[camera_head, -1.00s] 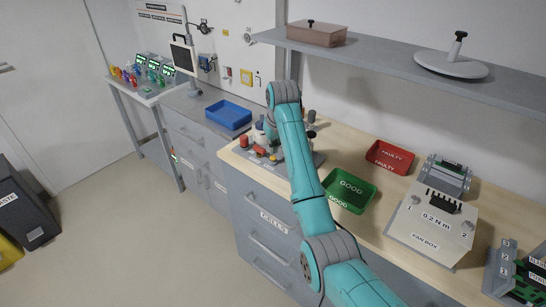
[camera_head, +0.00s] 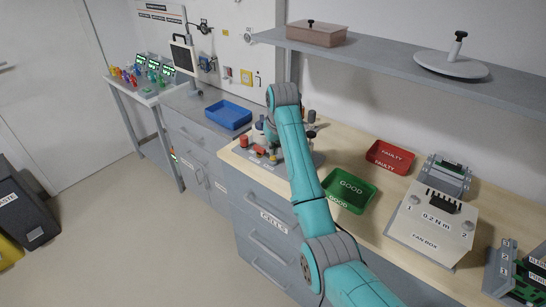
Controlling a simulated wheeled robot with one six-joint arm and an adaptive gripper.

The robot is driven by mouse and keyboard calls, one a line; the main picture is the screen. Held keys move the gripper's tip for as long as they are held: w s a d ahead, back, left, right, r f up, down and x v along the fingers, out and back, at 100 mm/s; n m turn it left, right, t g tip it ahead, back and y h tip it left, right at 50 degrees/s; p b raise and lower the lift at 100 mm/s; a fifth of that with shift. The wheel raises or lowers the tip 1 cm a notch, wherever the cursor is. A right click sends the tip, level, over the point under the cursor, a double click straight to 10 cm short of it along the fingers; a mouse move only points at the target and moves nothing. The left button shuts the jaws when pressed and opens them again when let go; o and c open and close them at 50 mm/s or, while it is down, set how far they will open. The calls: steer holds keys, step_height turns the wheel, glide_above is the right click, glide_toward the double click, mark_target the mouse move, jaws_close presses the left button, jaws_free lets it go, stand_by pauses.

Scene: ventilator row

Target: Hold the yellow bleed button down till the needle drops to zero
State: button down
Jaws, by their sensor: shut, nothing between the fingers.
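A small test rig (camera_head: 266,162) stands on the wooden bench at its left end. It carries a red knob (camera_head: 243,141), an orange-red part (camera_head: 259,150) and a small yellowish part (camera_head: 273,157) that looks like the bleed button. My gripper (camera_head: 271,143) is over the rig, small and mostly hidden behind my teal arm. What shows of it looks shut and empty. I cannot tell whether it touches the button. The gauge needle cannot be read in this view.
A green GOOD tray (camera_head: 348,207) and a red FAULTY tray (camera_head: 373,165) lie right of the rig. A blue tray (camera_head: 228,126) is on the grey counter to the left. A shelf (camera_head: 380,60) overhangs the bench.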

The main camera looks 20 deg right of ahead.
mark_target(273, 158)
steer(key=shift+f, duration=0.8)
stand_by(1.1)
steer(key=shift+r, duration=3.05)
